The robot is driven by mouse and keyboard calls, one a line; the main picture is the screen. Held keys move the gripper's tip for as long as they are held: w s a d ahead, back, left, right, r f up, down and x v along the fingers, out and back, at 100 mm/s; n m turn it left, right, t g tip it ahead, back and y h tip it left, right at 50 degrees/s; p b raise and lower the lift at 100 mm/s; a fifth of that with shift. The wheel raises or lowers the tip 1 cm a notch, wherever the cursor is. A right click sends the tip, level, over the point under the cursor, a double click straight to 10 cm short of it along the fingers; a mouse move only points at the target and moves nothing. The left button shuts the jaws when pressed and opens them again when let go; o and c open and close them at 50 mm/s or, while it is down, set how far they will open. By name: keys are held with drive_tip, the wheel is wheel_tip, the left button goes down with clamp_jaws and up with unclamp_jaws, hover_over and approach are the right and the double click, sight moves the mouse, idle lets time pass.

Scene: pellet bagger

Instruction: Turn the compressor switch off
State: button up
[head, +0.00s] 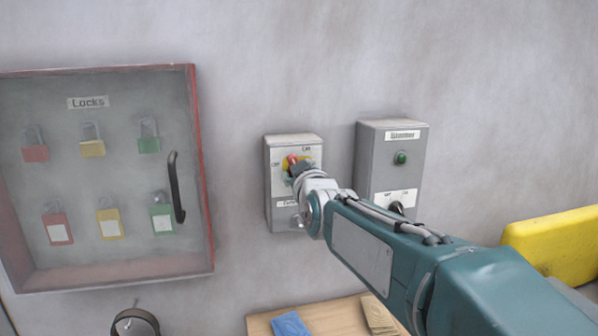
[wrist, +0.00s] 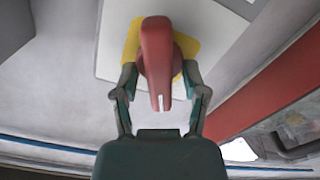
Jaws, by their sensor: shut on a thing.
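The compressor switch is a red rotary handle (head: 292,159) on a yellow plate, on the front of a grey wall box (head: 281,213). Small labels sit to the left of the handle and above it. In the wrist view the red handle (wrist: 157,50) stands out from the yellow plate (wrist: 188,46), its white-marked end toward my palm. My gripper (wrist: 160,75) is shut on the handle, one finger on each side. In the head view my gripper (head: 298,170) covers part of the handle, so its exact angle is hard to read there.
A second grey box (head: 364,160) with a green button (head: 401,158) and a dark knob (head: 397,207) is close on the right. A red-framed lock cabinet (head: 204,180) with several padlocks hangs on the left. Below is a wooden surface (head: 335,318) with a blue item (head: 290,325).

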drive_tip(key=n, duration=0.6)
drive_tip(key=shift+a+f, duration=0.2)
drive_tip(key=n, duration=0.4)
drive_tip(key=shift+f+n, duration=0.2)
drive_tip(key=shift+n, duration=0.1)
drive_tip(key=shift+a+f+n, duration=0.1)
drive_tip(key=shift+f+n, duration=0.05)
drive_tip(key=shift+n, duration=0.95)
drive_tip(key=shift+f, duration=0.1)
drive_tip(key=o, duration=0.8)
drive_tip(key=shift+c, duration=0.2)
drive_tip(key=shift+s, duration=0.1)
drive_tip(key=shift+a, duration=0.1)
